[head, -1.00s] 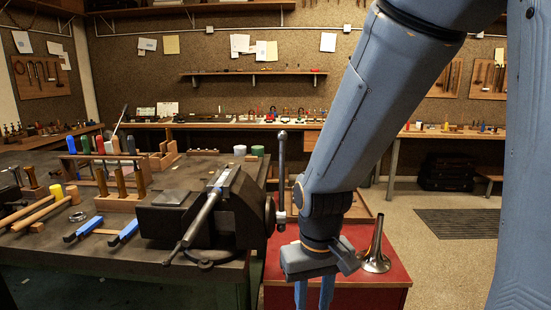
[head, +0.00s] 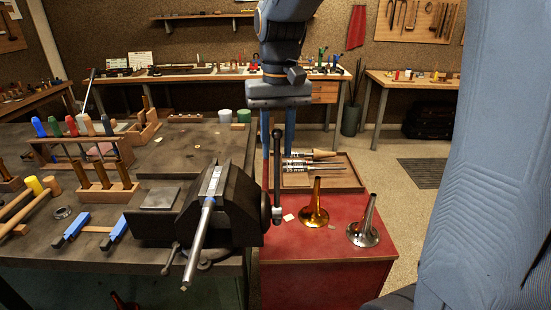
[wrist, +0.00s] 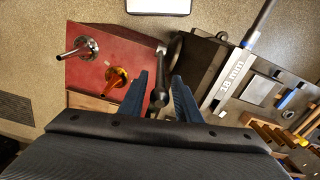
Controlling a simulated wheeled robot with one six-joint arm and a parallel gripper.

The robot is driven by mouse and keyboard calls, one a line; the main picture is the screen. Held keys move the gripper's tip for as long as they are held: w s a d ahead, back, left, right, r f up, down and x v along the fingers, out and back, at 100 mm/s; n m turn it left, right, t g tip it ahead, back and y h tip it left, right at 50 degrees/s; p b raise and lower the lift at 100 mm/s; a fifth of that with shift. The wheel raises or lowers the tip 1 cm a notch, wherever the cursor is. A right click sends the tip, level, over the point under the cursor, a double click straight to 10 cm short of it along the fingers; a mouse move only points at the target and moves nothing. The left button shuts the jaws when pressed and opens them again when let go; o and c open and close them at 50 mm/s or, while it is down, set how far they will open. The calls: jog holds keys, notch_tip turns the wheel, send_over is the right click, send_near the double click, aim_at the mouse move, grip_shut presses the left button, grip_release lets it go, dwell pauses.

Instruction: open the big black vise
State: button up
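The big black vise (head: 235,205) is mounted at the right front corner of the dark workbench. My gripper (head: 278,150) points down at the handle's upper end. Its two blue fingers are apart, with the handle's knob seen between them in the wrist view (wrist: 160,84). I cannot tell whether either finger touches it.
Blue-handled tools (head: 75,228) and wooden tool racks (head: 105,190) occupy the bench left of the vise.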

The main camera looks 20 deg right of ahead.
aim_at(277, 164)
jog(key=shift+f+p, duration=0.6)
jog(key=shift+f, duration=2.1)
grip_shut()
